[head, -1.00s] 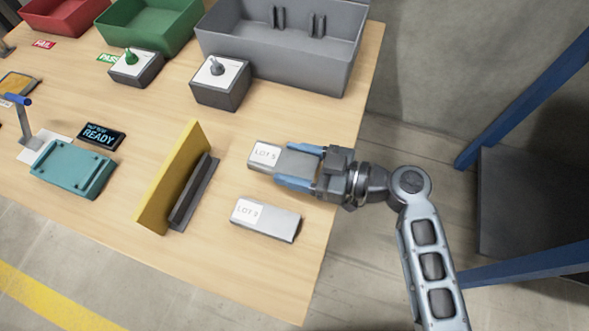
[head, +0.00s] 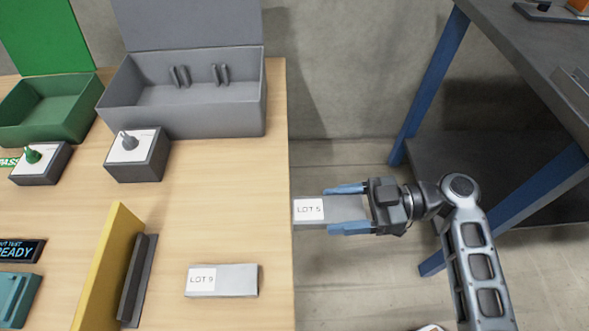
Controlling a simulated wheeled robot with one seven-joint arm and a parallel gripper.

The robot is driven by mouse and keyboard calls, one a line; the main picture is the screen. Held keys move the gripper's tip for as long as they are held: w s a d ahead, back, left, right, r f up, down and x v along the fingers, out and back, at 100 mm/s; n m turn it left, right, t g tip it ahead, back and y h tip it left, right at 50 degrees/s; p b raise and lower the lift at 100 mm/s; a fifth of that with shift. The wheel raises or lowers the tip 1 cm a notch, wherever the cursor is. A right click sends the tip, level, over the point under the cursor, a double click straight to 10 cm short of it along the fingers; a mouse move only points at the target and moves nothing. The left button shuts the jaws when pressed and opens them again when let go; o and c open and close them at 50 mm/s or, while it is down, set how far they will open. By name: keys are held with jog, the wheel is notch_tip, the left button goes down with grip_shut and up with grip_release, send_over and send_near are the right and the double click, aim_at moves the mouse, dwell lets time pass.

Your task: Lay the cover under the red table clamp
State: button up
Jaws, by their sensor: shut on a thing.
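My gripper (head: 347,208) is shut on a flat grey cover (head: 345,210) with a white label reading LOT 5. Its two blue fingers grip the cover's long sides, and the labelled end points left. The cover shows just beyond the right edge of the wooden table (head: 215,185), with floor behind it. A similar grey cover (head: 237,280), labelled what looks like LOT 9, lies on the wooden table. No red table clamp can be made out in this view.
A dark table (head: 500,35) with blue legs stands at the right, an orange item (head: 578,6) cut off at its top edge.

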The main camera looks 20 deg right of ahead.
jog(key=shift+w+d+r+p, duration=0.1)
jog(key=shift+w+r+p, duration=0.2)
jog(key=w+d+f+m+t+h+p, duration=0.1)
jog(key=w+d+m+t+h+p, duration=0.1)
jog(key=w+m+t+h+p, duration=0.7)
jog(key=m+t+h, duration=0.1)
jog(key=m+h, duration=0.4)
jog(key=h, duration=0.1)
jog(key=shift+d+f+t, duration=0.2)
jog(key=shift+d+t, duration=0.05)
jog(key=shift+t, duration=0.05)
jog(key=shift+a, duration=0.1)
jog(key=shift+a, duration=0.1)
dwell(0.4)
